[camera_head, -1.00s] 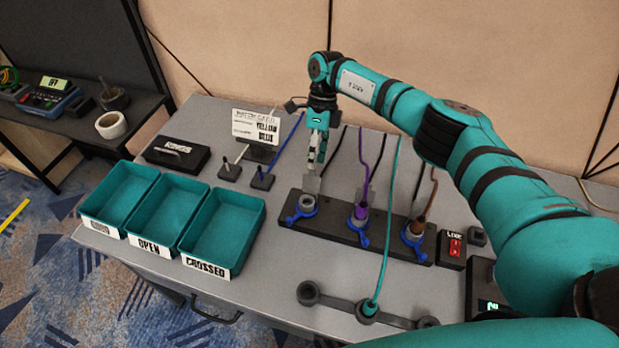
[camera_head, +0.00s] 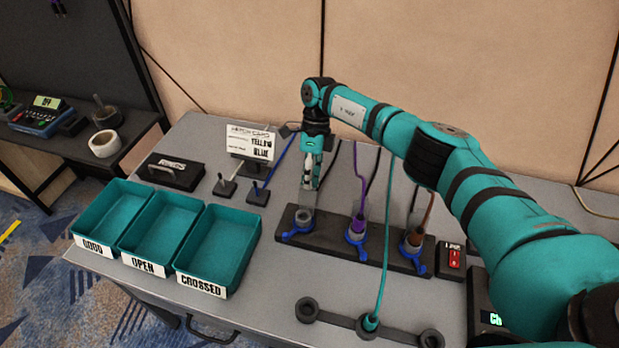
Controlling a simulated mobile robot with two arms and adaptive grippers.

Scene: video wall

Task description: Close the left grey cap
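A dark block (camera_head: 333,238) on the table carries three round grey sockets with blue latches. The left socket (camera_head: 302,218) has an upright grey cap (camera_head: 308,199) at its back edge. The cap looks raised, not lying over the opening. My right gripper (camera_head: 313,180) points down just above and behind this cap. Its fingertips overlap the cap in the picture, so I cannot tell whether they touch it. The fingers look close together, but their gap is not clear. My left gripper is not in view.
A purple cable (camera_head: 359,190) and a brown cable (camera_head: 426,213) rise from the middle and right sockets. A teal cable (camera_head: 387,240) rises from the front holder. Teal bins (camera_head: 228,243) stand left, a card stand (camera_head: 250,142) behind. A red switch (camera_head: 454,258) is right.

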